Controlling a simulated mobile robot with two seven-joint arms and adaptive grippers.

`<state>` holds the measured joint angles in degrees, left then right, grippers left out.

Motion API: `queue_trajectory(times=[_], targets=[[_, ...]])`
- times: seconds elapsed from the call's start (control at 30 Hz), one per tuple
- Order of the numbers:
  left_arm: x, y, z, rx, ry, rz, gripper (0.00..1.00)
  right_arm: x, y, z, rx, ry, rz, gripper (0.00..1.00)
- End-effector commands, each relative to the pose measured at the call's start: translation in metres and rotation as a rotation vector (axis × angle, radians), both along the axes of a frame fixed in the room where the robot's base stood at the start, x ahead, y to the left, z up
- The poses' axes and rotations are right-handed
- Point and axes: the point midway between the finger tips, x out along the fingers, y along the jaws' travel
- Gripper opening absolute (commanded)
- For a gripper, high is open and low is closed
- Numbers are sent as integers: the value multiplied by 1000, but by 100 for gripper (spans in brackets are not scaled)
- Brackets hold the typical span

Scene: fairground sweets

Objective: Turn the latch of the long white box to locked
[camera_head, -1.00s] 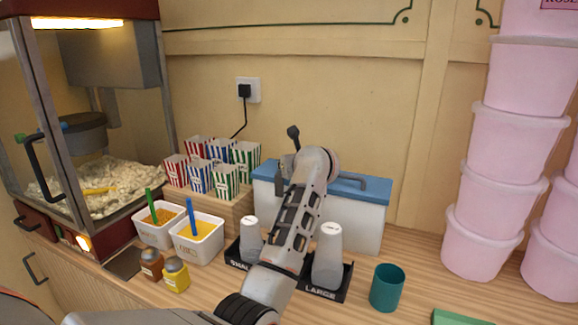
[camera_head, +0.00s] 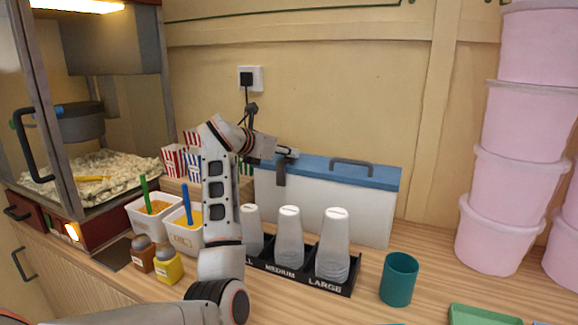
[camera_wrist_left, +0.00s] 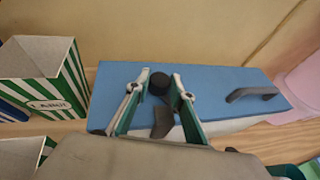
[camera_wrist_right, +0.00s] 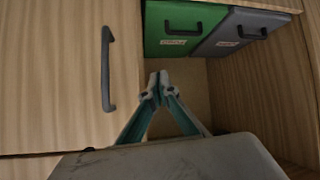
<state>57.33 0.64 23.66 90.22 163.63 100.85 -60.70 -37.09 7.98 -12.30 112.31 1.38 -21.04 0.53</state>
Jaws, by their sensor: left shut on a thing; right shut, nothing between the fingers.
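The long white box (camera_head: 340,207) stands on the counter against the wall, its blue lid (camera_head: 365,175) closed, with a grey handle on top. Its dark latch (camera_head: 281,172) is at the left part of the lid's front edge, partly covered by my left gripper (camera_head: 286,154). In the left wrist view, the fingers (camera_wrist_left: 160,90) are shut around the latch's round dark knob (camera_wrist_left: 158,84), and its dark arm (camera_wrist_left: 163,121) points toward the box front. I cannot read a locked mark. My right gripper (camera_wrist_right: 160,86) is shut and empty, low before the cabinet.
Striped popcorn boxes (camera_head: 175,160) and tubs (camera_head: 150,215) are on the left. A teal cup (camera_head: 398,279) and pink tubs (camera_head: 495,235) are on the right.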

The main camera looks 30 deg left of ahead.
Motion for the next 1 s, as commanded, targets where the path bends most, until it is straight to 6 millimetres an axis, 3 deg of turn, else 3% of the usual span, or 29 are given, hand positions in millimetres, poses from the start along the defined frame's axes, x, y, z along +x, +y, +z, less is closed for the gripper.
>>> queue_trajectory(times=[0.03, 0.13, 0.5, 1.0], targets=[[3, 2, -11, -4, 6, -41, 1, -9, -1, -23, -5, 24, 2, 0], [3, 3, -9, -5, 7, -136, 1, -12, -4, -35, -23, 35, 6, 0], [3, 6, -2, -1, 5, -417, 1, 12, -12, -17, -41, -23, 0, 0], [4, 6, -3, 4, 7, -552, 1, 6, -9, -22, -38, -12, 6, 0]])
